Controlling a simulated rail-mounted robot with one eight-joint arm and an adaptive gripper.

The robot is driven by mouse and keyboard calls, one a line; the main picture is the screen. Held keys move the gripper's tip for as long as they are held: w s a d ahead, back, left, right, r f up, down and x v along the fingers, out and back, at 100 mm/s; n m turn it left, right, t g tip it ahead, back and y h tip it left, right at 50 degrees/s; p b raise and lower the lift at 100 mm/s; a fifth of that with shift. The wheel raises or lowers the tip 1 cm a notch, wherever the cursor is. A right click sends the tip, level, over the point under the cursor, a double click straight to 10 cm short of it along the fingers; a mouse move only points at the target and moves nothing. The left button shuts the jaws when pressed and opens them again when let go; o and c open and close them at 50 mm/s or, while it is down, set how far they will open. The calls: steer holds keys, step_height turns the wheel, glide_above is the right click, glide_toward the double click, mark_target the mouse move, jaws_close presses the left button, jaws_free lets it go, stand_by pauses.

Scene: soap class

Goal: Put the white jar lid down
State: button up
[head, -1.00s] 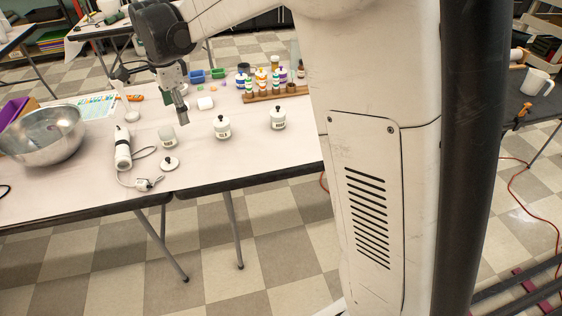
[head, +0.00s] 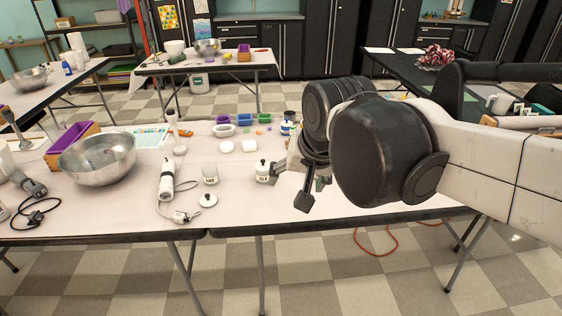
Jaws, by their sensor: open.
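The white jar lid (head: 208,200) with a small dark knob lies on the pale table, in front of a lidless white jar (head: 210,175). My gripper (head: 311,191) is open and empty over the table, to the right of the lid and well apart from it. A second white jar (head: 262,171) with its lid on stands between the lid and my gripper. My arm hides the table's right part and whatever stands there.
A white hand blender (head: 167,179) lies left of the lid, its cable and plug (head: 186,215) close by. A steel bowl (head: 97,158) stands further left. White blocks and small coloured trays (head: 246,119) sit behind. The table's front strip right of the lid is clear.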

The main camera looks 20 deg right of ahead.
steer(key=s+d+f+n+t, duration=0.1)
steer(key=s+d+f+n, duration=0.1)
steer(key=s+f+n, duration=0.2)
steer(key=shift+s+d, duration=0.15)
steer(key=shift+s, duration=1.65)
